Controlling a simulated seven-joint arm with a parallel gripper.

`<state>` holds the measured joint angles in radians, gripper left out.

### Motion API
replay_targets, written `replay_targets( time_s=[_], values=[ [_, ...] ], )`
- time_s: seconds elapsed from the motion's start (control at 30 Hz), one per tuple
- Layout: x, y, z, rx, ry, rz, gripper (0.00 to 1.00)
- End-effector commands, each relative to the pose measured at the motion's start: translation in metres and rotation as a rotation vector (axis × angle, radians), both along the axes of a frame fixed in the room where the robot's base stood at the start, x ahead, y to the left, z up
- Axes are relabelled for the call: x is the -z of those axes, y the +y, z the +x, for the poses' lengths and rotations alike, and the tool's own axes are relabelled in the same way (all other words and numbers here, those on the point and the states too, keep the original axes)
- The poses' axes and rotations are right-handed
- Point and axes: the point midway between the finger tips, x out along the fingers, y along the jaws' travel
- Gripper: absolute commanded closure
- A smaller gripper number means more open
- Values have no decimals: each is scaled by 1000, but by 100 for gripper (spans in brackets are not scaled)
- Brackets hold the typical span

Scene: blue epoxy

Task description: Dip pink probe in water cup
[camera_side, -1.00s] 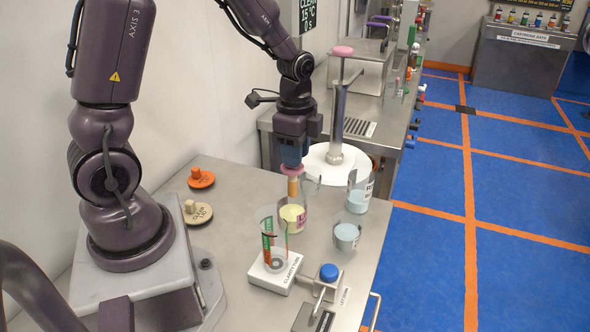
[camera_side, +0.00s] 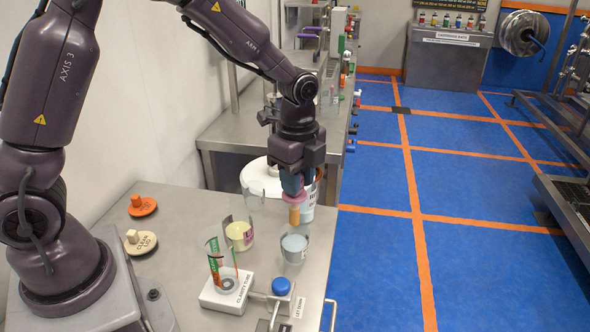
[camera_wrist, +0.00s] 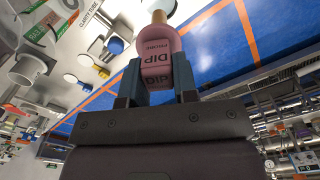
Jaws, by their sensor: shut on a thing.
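My gripper (camera_side: 292,184) points down, shut on the pink probe (camera_side: 295,203). The probe hangs upright with its tan tip (camera_side: 294,216) down. In the wrist view, the pink block (camera_wrist: 158,60) lettered DIP PROBE sits between my two fingers (camera_wrist: 157,88). A clear cup of pale blue liquid (camera_side: 295,249) stands on the steel bench, just below the tip in the side view. The tip appears above or behind its rim, not visibly in the liquid. A labelled clear beaker (camera_side: 309,195) is mostly hidden behind my gripper. I cannot read which cup is water.
A cup of yellow liquid (camera_side: 240,236) stands left of the blue cup. A clear vessel (camera_side: 218,257) stands on the white clarity tube base (camera_side: 212,300). A blue knob (camera_side: 281,286) is at the front.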

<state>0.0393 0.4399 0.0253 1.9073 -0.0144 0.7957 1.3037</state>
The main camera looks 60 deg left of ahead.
Motion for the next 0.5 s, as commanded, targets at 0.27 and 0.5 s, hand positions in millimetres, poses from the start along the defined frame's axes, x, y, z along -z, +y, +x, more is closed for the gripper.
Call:
replay_targets(
  time_s=[0.27,0.5],
  values=[
    [23,0,0,-1,1,0,96],
    [43,0,0,-1,1,0,96]
  ],
)
